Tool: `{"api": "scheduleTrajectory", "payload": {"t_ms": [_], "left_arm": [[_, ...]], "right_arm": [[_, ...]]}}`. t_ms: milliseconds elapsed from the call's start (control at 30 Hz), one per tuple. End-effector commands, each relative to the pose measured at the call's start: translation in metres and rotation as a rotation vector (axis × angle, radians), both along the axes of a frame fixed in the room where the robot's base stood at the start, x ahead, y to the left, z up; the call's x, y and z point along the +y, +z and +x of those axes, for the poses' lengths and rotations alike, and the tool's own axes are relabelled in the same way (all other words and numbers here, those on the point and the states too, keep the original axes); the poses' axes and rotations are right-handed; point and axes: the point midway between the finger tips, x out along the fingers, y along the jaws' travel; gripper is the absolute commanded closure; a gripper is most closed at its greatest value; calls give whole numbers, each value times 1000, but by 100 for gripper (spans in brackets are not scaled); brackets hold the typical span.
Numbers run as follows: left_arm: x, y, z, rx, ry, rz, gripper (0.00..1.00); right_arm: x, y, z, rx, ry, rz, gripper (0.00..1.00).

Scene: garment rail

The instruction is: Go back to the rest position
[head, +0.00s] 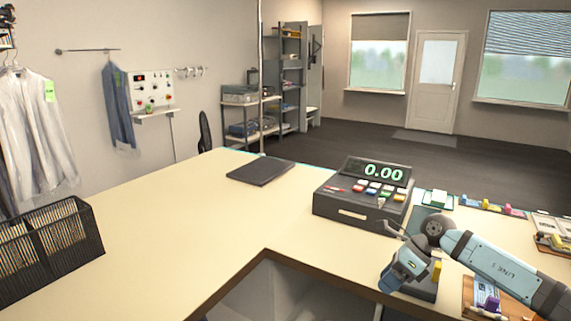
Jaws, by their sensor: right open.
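My right arm comes in from the right edge over the counter. My right gripper (403,268) is at the counter's inner edge, just in front of the cash register (360,200). It is open, and I see nothing held in it. Its fingertips are small and partly hidden by its own body. The register is dark grey, and its display reads 0.00. My left gripper is not in view.
The L-shaped counter (185,215) has a black wire basket (50,245) at left and a dark flat pad (261,170). Small items crowd its right end. Shirts (35,135) hang at far left. The counter's middle is clear, as is the floor behind.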

Motion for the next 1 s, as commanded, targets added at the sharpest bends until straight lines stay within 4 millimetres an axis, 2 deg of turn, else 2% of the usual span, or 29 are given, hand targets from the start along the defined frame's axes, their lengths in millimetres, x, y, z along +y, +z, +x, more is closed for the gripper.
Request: {"api": "scheduleTrajectory", "payload": {"t_ms": [33,100,200,300,400,500,667,867,1000], "left_arm": [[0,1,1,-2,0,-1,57],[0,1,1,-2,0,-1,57],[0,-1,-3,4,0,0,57],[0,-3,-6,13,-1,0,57],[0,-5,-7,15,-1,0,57],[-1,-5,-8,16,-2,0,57],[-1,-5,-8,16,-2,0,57],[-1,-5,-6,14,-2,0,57],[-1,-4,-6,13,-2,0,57]], "right_arm": [[33,-17,-18,43,-19,121,55],[73,-27,-38,104,-74,300,55],[117,-34,-64,215,-186,547,55],[148,-35,-87,353,-329,779,55],[164,-36,-104,508,-501,991,55],[166,-42,-117,682,-700,1179,55],[149,-69,-138,986,-1071,1421,55],[109,-132,-184,1384,-1598,1604,55],[85,-175,-228,1616,-1923,1641,55]]}}
